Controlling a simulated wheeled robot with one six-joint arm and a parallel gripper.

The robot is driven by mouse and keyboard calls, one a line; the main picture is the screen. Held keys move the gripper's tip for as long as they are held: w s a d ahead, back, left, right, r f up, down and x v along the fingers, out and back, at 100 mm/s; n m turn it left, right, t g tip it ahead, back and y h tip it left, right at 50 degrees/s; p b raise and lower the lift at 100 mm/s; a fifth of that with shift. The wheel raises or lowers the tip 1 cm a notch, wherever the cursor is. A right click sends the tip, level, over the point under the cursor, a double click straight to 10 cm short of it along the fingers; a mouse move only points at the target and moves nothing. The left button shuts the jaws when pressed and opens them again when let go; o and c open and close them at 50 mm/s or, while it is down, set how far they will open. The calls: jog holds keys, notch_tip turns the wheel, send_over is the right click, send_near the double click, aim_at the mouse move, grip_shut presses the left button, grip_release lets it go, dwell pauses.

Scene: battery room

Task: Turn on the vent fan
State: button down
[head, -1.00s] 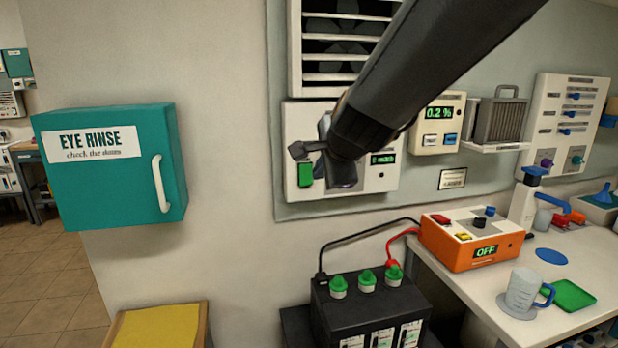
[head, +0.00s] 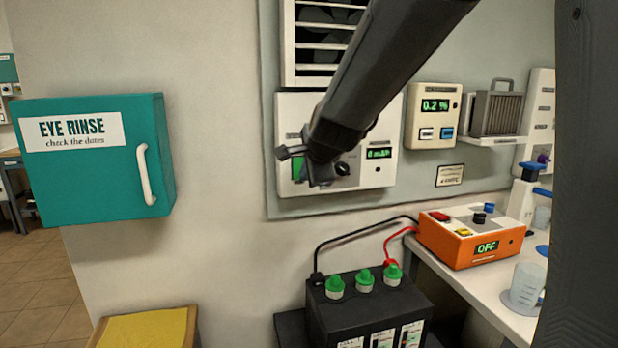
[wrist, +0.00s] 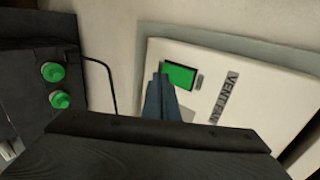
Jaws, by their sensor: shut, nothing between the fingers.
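The white vent fan panel (head: 388,112) is on the wall below a slatted vent (head: 309,53). Its small display (head: 379,153) appears to read 0. Its green switch (head: 297,168) is partly hidden behind my gripper in the head view. In the wrist view the green switch (wrist: 182,75) shows clearly beside the VENT FAN label (wrist: 224,97). My gripper (wrist: 160,84) is shut and empty, its blue-grey fingertips at the left edge of the switch in the picture. I cannot tell whether they touch it. In the head view the fingertips are hidden.
A black battery (head: 350,310) with green caps stands below the panel, cabled to an orange box (head: 470,249) showing OFF. A teal eye rinse cabinet (head: 90,185) is on the left and a yellow-topped stool (head: 150,330) below it. A 0.2 % meter (head: 433,117) hangs right of the panel.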

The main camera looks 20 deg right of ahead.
jog(key=shift+w, duration=1.1)
jog(key=shift+f, duration=0.1)
jog(key=shift+w, duration=0.15)
jog(key=shift+w+r+p, duration=0.1)
jog(key=shift+r+p, duration=0.75)
